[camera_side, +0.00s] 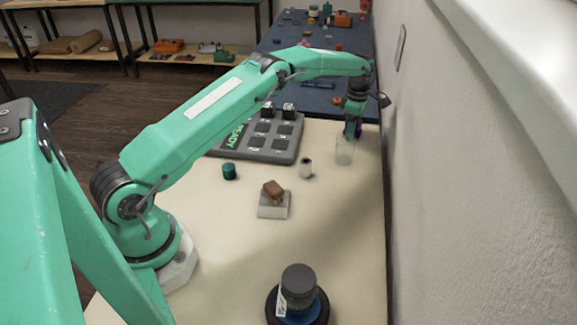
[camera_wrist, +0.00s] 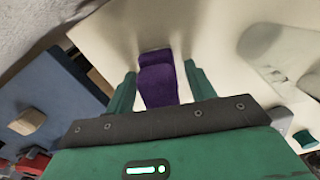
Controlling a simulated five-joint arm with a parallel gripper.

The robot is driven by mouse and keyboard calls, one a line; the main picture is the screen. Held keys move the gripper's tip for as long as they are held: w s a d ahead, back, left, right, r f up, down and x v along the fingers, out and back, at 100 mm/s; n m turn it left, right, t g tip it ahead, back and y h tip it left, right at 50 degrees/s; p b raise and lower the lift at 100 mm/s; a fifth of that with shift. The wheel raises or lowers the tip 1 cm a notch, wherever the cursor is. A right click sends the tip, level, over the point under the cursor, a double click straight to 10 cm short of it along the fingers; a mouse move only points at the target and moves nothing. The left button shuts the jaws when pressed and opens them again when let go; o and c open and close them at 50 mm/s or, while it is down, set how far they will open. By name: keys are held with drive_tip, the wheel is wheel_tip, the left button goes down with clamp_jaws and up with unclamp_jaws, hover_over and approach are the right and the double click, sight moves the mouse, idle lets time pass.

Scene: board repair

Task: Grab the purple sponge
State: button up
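The purple sponge (camera_wrist: 158,82) is a dark purple block between the two green fingers of my gripper (camera_wrist: 160,84) in the wrist view. The fingers lie close along its left and right sides, and its lower end is hidden behind my dark palm. I cannot tell whether both fingers press on it. In the side view my gripper (camera_side: 353,124) points down at the far right of the cream table, with a bit of purple (camera_side: 352,130) showing at its fingers. Its contact with the table is unclear.
A clear glass (camera_side: 344,151) stands just below my gripper in the side view. The wall (camera_side: 450,180) is close on the right.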

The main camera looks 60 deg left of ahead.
drive_tip(key=c, duration=0.8)
drive_tip(key=shift+r, duration=0.15)
drive_tip(key=shift+s+a+r, duration=0.1)
drive_tip(key=shift+a+r, duration=0.05)
drive_tip(key=shift+r, duration=0.2)
wheel_tip(320, 180, up, 11)
drive_tip(key=shift+f, duration=0.15)
drive_tip(key=s+a, duration=1.4)
drive_tip(key=shift+d+f, duration=0.1)
idle(0.5)
